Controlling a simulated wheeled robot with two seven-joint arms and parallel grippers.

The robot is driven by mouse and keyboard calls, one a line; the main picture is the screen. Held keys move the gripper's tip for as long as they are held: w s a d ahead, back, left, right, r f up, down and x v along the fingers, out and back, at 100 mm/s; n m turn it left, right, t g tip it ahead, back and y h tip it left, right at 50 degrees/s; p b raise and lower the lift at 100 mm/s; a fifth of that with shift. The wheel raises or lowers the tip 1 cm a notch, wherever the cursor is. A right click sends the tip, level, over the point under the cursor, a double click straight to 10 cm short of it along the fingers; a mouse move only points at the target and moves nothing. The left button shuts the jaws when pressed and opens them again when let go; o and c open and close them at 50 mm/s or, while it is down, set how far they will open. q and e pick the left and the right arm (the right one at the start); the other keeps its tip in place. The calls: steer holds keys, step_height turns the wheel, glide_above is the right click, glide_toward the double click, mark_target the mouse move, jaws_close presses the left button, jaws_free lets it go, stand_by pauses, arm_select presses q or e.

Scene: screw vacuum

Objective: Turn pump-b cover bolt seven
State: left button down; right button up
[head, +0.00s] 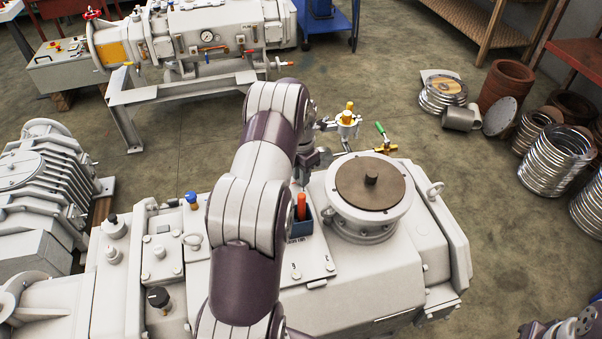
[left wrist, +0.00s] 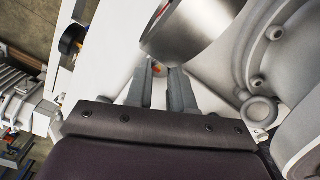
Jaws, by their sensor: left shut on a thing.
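The nearest pump (head: 360,280) is a large pale grey machine. A round flange with a brown disc cover (head: 373,183) stands on its top, and small bolts (head: 295,274) show on a plate beside it. I cannot tell which bolt is number seven. My left gripper (head: 312,160) is partly hidden by its own arm, at the pump's far side, left of the flange. In the left wrist view its fingers (left wrist: 160,88) are close together on a small orange-and-pale thing (left wrist: 159,69), mostly hidden between the tips. My right gripper is not in view.
A shiny metal cylinder (left wrist: 192,30) is just beyond the fingertips in the wrist view. A blue holder with an orange-handled tool (head: 301,208) stands left of the flange. A yellow-and-green valve (head: 382,140) is behind it. Another pump (head: 210,30) stands at the back. Floor between is clear.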

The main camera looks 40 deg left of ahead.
arm_select(q)
steer(key=shift+s+d+f, duration=0.15)
steer(key=shift+s+f, duration=0.05)
steer(key=shift+f, duration=0.1)
steer(key=c, duration=1.1)
jaws_free()
steer(key=shift+o, duration=0.6)
steer(key=shift+r, duration=0.1)
steer(key=shift+w, duration=0.1)
steer(key=shift+w+r, duration=0.1)
steer(key=r, duration=0.7)
steer(key=shift+a, duration=0.2)
step_height(320, 180, up, 6)
steer(key=p, duration=0.3)
steer(key=shift+f+p, duration=0.2)
steer(key=shift+p, duration=0.15)
